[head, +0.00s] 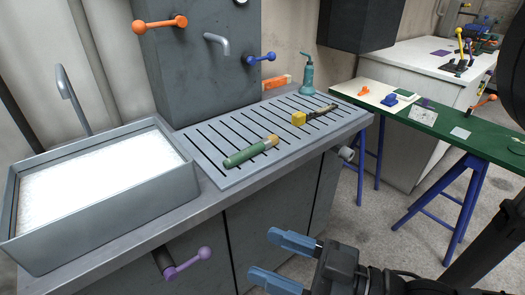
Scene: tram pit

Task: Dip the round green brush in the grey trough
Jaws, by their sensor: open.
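The round green brush (245,154) lies on the slatted grey draining board, its green handle toward the front left and its tan head toward the back right. The grey trough (179,191) stands to the left of the board and is filled with white foam (95,182). My gripper (281,262) has two blue fingers spread apart with nothing between them. It is in front of the counter, below and to the right of the brush, and does not touch it.
A second brush with a yellow block (299,119) and dark handle lies farther right on the draining board (212,169). A purple-knobbed lever (187,263) sticks out from the counter front. A green-topped table (449,126) stands right.

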